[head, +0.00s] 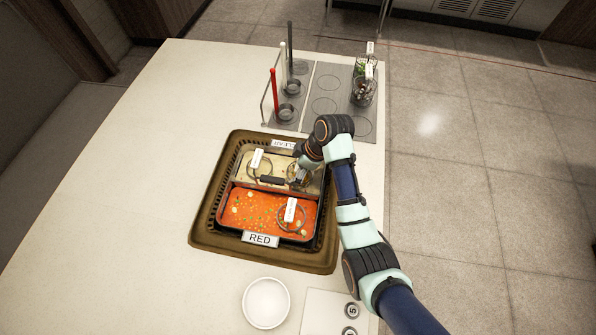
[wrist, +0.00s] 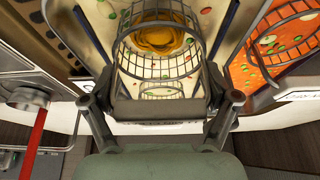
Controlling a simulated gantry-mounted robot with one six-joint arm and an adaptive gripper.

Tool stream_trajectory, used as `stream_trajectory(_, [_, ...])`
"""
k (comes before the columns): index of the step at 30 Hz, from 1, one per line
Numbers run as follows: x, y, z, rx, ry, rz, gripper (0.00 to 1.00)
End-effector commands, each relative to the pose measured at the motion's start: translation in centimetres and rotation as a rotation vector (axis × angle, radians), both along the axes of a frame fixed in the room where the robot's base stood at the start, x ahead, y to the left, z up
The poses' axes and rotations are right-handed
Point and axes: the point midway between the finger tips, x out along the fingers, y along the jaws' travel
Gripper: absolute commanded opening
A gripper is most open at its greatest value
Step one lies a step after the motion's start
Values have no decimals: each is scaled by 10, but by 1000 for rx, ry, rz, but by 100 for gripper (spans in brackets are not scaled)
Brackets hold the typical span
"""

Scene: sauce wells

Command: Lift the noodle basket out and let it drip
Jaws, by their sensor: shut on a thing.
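The noodle basket is a round wire basket (wrist: 158,66) with a coil of yellow noodles (wrist: 160,38) in it, seen in the wrist view. My gripper (wrist: 158,112) is shut on the basket's handle end, a finger on each side. In the head view my gripper (head: 300,172) is at the right of the pale broth well (head: 246,177), partly hiding the basket. The basket is at or over this well; I cannot tell how much of it is in the broth.
The brown-rimmed pot (head: 207,240) also has a red soup well (head: 252,209) holding another tagged basket. A second basket (head: 258,168) sits left in the pale well. A ladle rack (head: 284,105) and jars (head: 362,88) stand behind. A white bowl (head: 266,303) is in front; the counter's left is clear.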

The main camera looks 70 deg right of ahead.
Motion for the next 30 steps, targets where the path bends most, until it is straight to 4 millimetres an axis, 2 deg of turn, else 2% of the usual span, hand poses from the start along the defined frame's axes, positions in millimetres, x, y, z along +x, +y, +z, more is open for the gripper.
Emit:
stream_trajectory(1, [1, -1, 20, -5, -3, 1, 45])
stream_trajectory(9, [1, -2, 114, -6, -5, 0, 45])
stream_trajectory(12, [1, -1, 147, -4, -4, 0, 45])
stream_trajectory(15, [1, -1, 170, -2, -2, 0, 45])
stream_trajectory(21, [0, 0, 184, -1, -1, 1, 45])
stream_trajectory(30, [1, -1, 182, -1, -2, 1, 45])
